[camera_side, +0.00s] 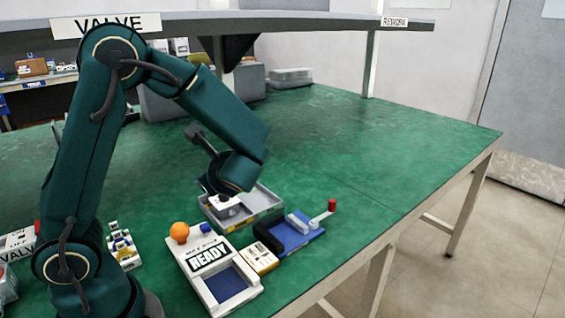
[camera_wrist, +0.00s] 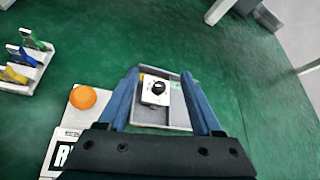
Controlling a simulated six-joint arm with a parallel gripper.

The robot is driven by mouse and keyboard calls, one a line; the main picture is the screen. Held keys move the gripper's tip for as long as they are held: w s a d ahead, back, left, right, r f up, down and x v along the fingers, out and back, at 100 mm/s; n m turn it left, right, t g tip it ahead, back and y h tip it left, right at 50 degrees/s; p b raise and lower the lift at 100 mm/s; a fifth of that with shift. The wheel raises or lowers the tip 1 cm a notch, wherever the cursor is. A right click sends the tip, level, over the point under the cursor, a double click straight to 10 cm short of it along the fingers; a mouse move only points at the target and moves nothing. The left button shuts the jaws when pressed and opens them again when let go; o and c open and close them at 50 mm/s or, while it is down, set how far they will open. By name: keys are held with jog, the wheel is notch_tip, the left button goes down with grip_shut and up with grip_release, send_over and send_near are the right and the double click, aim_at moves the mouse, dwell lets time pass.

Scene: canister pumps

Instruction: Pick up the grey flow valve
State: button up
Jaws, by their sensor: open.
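A small pale valve block with a black round knob, likely the grey flow valve, sits in a grey tray; it shows in the wrist view (camera_wrist: 156,90). The tray (camera_wrist: 150,116) has raised walls, and its right part looks empty. In the side view the tray (camera_side: 262,203) stands mid-table, with the valve (camera_side: 226,207) at its left, partly hidden by my arm. My gripper (camera_wrist: 160,75) is open, its blue fingers on either side of the valve in the wrist view. It points down over the tray. I cannot tell its height above the valve.
A READY panel (camera_side: 212,262) with an orange ball button (camera_side: 179,232) stands in front of the tray. A blue fixture with a red-knobbed lever (camera_side: 331,206) is at the right. A rack of coloured clips (camera_wrist: 25,60) is at the left.

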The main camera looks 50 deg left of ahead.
aim_at(226, 203)
jog(key=w+f+m, duration=0.1)
jog(key=f, duration=0.1)
jog(key=w+f+m, duration=0.1)
jog(key=f+m, duration=0.1)
jog(key=w+f+m+t+y, duration=0.1)
jog(key=f, duration=0.1)
jog(key=shift+d+m, duration=0.25)
jog(key=shift+m, duration=0.15)
jog(key=shift+s+a+f, duration=0.1)
jog(key=shift+s+f, duration=0.1)
jog(key=shift+f, duration=0.4)
jog(key=shift+x, duration=2.35)
grip_shut()
